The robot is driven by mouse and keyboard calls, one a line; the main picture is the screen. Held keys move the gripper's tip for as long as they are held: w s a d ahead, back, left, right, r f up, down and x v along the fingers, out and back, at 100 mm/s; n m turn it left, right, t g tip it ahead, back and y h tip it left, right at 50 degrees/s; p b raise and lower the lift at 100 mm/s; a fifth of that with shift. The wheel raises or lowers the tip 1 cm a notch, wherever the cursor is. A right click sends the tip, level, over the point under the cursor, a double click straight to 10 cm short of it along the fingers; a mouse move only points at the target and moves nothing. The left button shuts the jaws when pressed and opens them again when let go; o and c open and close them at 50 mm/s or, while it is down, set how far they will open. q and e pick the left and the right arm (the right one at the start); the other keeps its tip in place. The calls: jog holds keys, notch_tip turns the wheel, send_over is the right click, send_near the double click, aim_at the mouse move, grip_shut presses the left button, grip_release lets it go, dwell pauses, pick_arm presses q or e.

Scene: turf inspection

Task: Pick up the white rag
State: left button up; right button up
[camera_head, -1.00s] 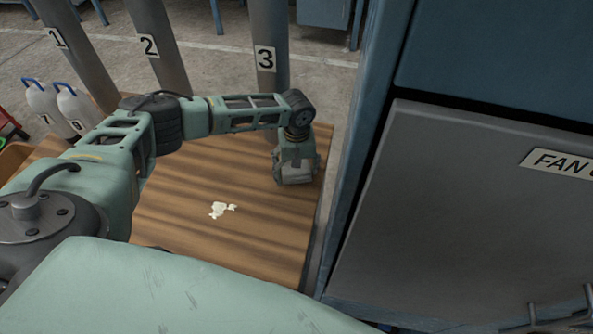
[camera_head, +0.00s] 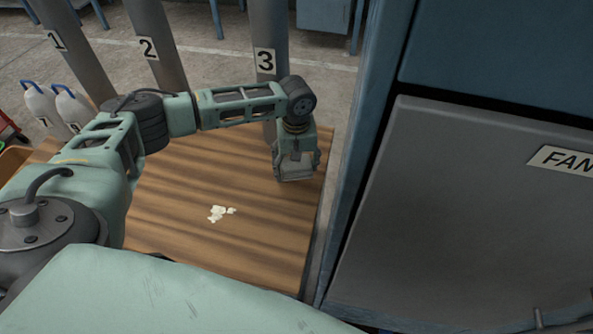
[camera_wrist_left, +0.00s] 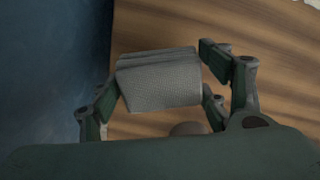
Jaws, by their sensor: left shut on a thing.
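The white rag (camera_wrist_left: 160,80) shows in the left wrist view as a folded, textured grey-white cloth. It lies between the fingers of my left gripper (camera_wrist_left: 160,72), which is shut on it. In the head view my left gripper (camera_head: 296,172) points down over the far right part of the wooden table top. There the rag is hard to tell from the gripper's grey fingers. Whether the rag still touches the table is unclear.
Small white scraps (camera_head: 220,213) lie on the wooden table top (camera_head: 190,180), otherwise mostly bare. A grey cabinet (camera_head: 450,210) with blue framing stands close on the right. Numbered pipes (camera_head: 157,45) stand behind; white jugs (camera_head: 75,105) are at left.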

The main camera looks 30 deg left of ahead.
pick_arm(q)
jog(key=s+d+r, duration=0.1)
jog(key=s+r, duration=0.2)
jog(key=s, duration=0.2)
jog(key=s+d+r+b, duration=0.1)
jog(key=s+d+r, duration=0.1)
jog(key=s, duration=0.3)
jog(key=shift+d+r, duration=0.25)
jog(key=shift+r, duration=0.4)
jog(key=shift+s, duration=0.1)
